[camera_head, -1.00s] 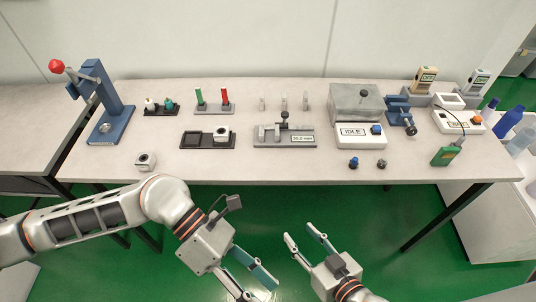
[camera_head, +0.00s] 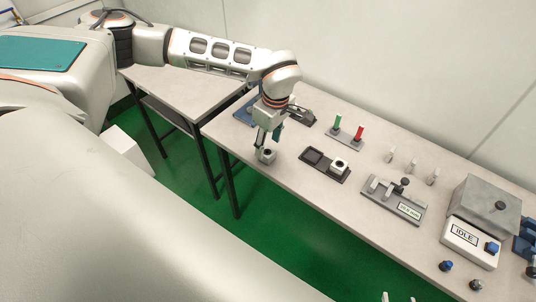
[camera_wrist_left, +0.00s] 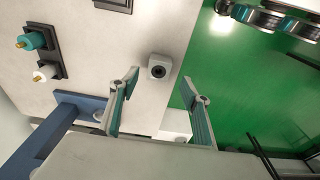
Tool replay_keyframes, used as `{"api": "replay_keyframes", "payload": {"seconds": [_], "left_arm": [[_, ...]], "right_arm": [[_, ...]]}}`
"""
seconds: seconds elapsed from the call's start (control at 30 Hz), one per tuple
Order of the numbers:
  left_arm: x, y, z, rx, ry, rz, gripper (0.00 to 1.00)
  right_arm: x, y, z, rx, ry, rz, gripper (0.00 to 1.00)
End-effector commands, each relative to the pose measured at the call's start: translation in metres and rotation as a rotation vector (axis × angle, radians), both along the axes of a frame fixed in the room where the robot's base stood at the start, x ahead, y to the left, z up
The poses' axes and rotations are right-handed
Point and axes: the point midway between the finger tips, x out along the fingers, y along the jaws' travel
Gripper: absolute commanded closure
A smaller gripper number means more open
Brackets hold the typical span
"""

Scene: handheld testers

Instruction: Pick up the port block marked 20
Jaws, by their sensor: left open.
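A small white block with a dark round bore (camera_head: 266,157) stands on the table near its front left edge, and it also shows in the left wrist view (camera_wrist_left: 159,66). No number is readable on it. A similar white block (camera_head: 339,166) sits in the right part of a dark two-place tray (camera_head: 314,157). My left gripper (camera_head: 268,141) is open above the block at the edge. In the left wrist view its fingers (camera_wrist_left: 160,80) are apart with the block beyond and between them. Only the fingertips of my right gripper (camera_head: 398,298) show at the bottom edge, apart.
Green and red pegs (camera_head: 347,133) stand behind the tray. A grey fixture (camera_head: 393,200) and a box labelled IDLE (camera_head: 465,235) stand to the right. A blue press (camera_wrist_left: 50,135) and a holder with teal and white fittings (camera_wrist_left: 40,52) are close to the left gripper.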

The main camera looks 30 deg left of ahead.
Motion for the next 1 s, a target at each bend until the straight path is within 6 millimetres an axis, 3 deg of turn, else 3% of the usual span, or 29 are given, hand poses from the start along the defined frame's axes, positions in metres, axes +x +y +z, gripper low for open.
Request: {"api": "replay_keyframes", "payload": {"seconds": [0.3, 0.57, 0.6, 0.77, 1.0], "left_arm": [[0.002, 0.004, -0.041, -0.001, 0.001, 0.001, 0.53], [0.002, 0.004, -0.044, -0.002, 0.000, 0.001, 0.53], [0.002, 0.004, -0.044, -0.002, 0.000, 0.001, 0.55], [0.002, 0.004, -0.044, -0.002, 0.001, 0.000, 0.96], [0.002, 0.004, -0.043, -0.002, 0.000, 0.001, 0.96]], "right_arm": [[0.000, 0.000, 0.001, 0.001, -0.002, 0.000, 0.60], [0.000, 0.001, 0.001, 0.002, -0.001, 0.000, 0.60], [0.000, 0.001, 0.001, 0.002, -0.001, 0.000, 0.60], [0.001, 0.001, 0.001, 0.002, -0.002, 0.001, 0.60], [0.001, 0.001, 0.001, 0.001, -0.002, 0.000, 0.60]]}}
